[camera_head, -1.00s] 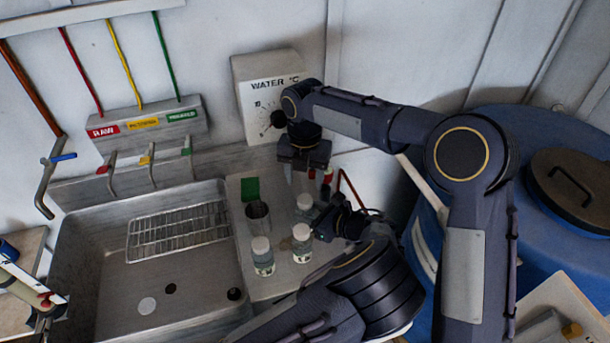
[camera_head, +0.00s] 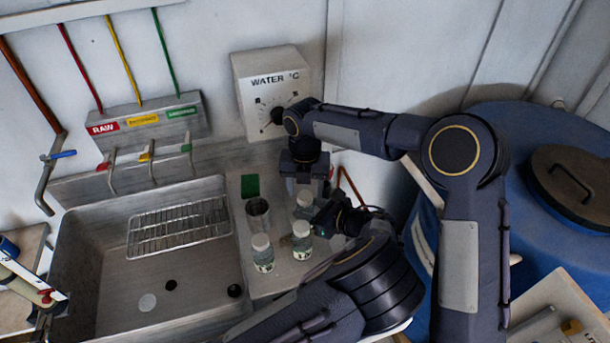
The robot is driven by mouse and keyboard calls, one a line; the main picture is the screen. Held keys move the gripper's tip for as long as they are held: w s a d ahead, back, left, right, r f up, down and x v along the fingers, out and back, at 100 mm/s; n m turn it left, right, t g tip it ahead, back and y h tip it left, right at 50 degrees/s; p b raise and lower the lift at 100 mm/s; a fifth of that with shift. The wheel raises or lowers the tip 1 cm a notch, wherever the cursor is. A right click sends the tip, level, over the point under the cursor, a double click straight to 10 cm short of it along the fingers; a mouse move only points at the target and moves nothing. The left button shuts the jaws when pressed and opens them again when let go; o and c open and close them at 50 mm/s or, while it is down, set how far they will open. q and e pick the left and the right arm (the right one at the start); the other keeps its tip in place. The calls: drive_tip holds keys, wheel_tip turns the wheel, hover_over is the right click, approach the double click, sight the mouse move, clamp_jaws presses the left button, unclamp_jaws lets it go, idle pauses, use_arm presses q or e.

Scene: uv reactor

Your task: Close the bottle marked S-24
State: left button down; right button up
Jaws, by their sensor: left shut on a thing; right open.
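Three small clear bottles with pale tops stand on the steel ledge right of the sink: a front left bottle (camera_head: 262,254), a front right bottle (camera_head: 301,241) and a rear bottle (camera_head: 304,207). Their labels are too small to read, so I cannot tell which is S-24. My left gripper (camera_head: 322,218) is shut on the rear bottle from its right side; the bottle looks upright. My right gripper (camera_head: 303,186) points down, open, just above the rear bottle's top. Its fingers partly hide that top, and I cannot tell whether a cap sits there.
The sink (camera_head: 110,270) with a wire rack (camera_head: 180,232) is at the left. A water temperature box (camera_head: 270,85) is on the wall behind. A blue barrel (camera_head: 540,240) stands right.

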drive_tip(key=shift+f, duration=0.9)
drive_tip(key=c, duration=1)
drive_tip(key=m, duration=0.6)
drive_tip(key=shift+m, duration=0.3)
drive_tip(key=o, duration=1.1)
drive_tip(key=shift+c, duration=0.2)
